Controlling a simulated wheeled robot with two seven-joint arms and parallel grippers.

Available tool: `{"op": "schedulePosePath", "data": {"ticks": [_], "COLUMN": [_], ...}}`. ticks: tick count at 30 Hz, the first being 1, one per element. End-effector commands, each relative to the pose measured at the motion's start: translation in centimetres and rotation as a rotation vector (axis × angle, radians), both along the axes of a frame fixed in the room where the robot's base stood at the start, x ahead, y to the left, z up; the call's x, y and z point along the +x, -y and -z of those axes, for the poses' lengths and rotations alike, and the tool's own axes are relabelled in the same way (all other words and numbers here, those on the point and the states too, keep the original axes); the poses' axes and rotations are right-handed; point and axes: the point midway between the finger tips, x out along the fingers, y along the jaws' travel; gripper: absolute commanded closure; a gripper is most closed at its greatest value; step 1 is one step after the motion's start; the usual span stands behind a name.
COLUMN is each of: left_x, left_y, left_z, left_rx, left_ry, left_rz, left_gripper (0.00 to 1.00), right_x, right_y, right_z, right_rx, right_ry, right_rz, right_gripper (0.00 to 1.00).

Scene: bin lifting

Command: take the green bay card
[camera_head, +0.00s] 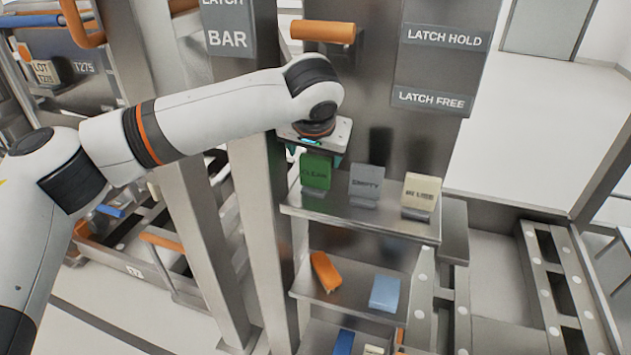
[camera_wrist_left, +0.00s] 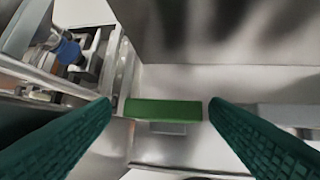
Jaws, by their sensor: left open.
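The green card (camera_head: 315,173), marked CLEAN, stands upright at the left end of the upper metal shelf (camera_head: 350,212). In the left wrist view its green top edge (camera_wrist_left: 163,109) lies between the two fingers. My left gripper (camera_head: 322,160) is over the card, with its fingers pointing down. In the left wrist view the left gripper (camera_wrist_left: 160,108) is open, one dark green finger on each side of the card, with small gaps showing. My right gripper is in neither view.
A grey EMPTY card (camera_head: 367,182) and a cream card (camera_head: 421,192) stand to the right on the same shelf. A lower shelf holds an orange piece (camera_head: 325,271) and a light blue piece (camera_head: 384,292). A metal post (camera_head: 262,210) rises just left of the shelf.

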Motion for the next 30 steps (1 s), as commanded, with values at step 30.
{"op": "schedulePosePath", "data": {"ticks": [30], "left_x": [2.4], "left_y": [0.2], "left_z": [4.7], "left_rx": [0.001], "left_ry": [0.000], "left_rz": [0.000], "left_gripper": [0.63], "right_x": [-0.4], "right_y": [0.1], "right_z": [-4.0], "right_rx": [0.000], "right_ry": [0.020], "right_rz": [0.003], "right_gripper": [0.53]}}
